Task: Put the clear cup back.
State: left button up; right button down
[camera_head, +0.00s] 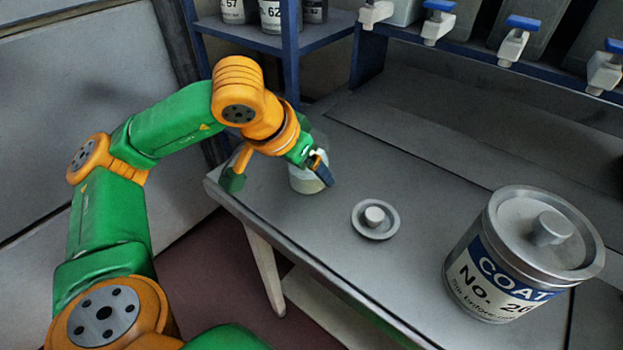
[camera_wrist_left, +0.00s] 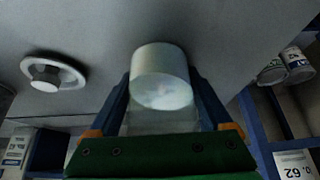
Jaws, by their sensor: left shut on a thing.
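The clear cup (camera_head: 308,180) is at the left part of the grey bench, with pale, whitish contents in its lower part. My left gripper (camera_head: 318,172) is shut on it from above and behind. In the left wrist view the cup (camera_wrist_left: 162,78) stands between the two fingers of the left gripper (camera_wrist_left: 165,100). I cannot tell whether the cup's base touches the bench. My right gripper is not in view.
A round metal lid with a knob (camera_head: 375,218) lies on the bench (camera_head: 400,170) right of the cup. A large COAT can (camera_head: 520,255) stands at the right. A blue-framed shelf (camera_head: 325,30) with labelled cans is behind, and blue-handled taps (camera_head: 437,22) line the back.

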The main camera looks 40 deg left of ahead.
pick_arm(q)
jog(key=shift+s+d+r, duration=0.2)
jog(key=shift+s, duration=0.1)
jog(key=shift+a+f, duration=0.1)
jog(key=shift+f, duration=0.15)
jog(key=o, duration=1.5)
jog(key=shift+w, duration=0.15)
jog(key=shift+r, duration=0.15)
jog(key=shift+r+p, duration=0.3)
jog(key=shift+r, duration=0.05)
jog(key=p+v, duration=0.2)
jog(key=v, duration=0.9)
jog(key=shift+s+p, duration=0.25)
jog(key=shift+p, duration=0.05)
